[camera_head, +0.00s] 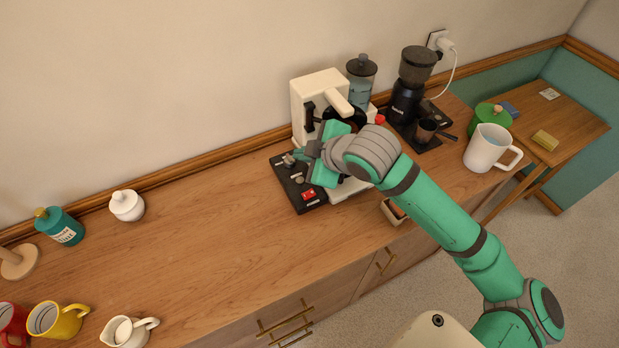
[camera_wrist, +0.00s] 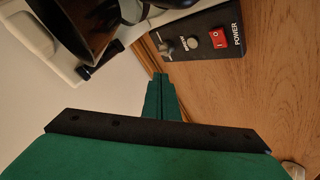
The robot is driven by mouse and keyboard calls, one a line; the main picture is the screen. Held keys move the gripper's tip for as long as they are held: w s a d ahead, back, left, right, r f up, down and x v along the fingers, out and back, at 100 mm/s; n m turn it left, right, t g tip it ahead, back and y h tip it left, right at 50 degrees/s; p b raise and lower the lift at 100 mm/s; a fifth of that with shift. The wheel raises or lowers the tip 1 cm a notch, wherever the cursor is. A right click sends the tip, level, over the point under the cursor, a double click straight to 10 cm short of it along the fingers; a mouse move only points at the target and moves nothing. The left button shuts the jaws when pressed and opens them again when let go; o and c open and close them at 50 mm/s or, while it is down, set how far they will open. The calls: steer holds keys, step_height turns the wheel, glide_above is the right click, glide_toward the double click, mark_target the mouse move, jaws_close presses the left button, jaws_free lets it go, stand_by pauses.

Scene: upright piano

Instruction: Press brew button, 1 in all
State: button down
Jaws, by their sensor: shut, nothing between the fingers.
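The white coffee machine (camera_head: 315,88) stands against the wall, with a black control panel (camera_head: 281,171) at its left. In the wrist view the panel (camera_wrist: 236,20) carries a red power switch (camera_wrist: 217,38), a round pale button (camera_wrist: 193,43) marked with small lettering that appears to read BREW, and a grey knob (camera_wrist: 166,46). The red switch also shows in the head view (camera_head: 308,194). My gripper (camera_wrist: 160,76) is shut and empty, its fingertips just off the panel's edge near the knob and button. I cannot tell its height above the panel. In the head view my gripper (camera_head: 301,154) partly covers the machine.
A black grinder (camera_head: 405,95) and a white pitcher (camera_head: 484,149) stand right of the machine. A small box (camera_head: 393,212) sits in front. A white lidded jar (camera_head: 127,205), teal bottle (camera_head: 60,226) and yellow mug (camera_head: 57,319) stand left.

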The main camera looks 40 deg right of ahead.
mark_target(300, 180)
steer(key=shift+w+d+r, duration=0.1)
steer(key=shift+d+r, duration=0.05)
steer(key=shift+r, duration=0.45)
steer(key=shift+f, duration=0.1)
steer(key=shift+f, duration=4.35)
steer(key=shift+f, duration=0.1)
steer(key=shift+f, duration=0.3)
steer(key=shift+f, duration=0.35)
steer(key=shift+r, duration=0.8)
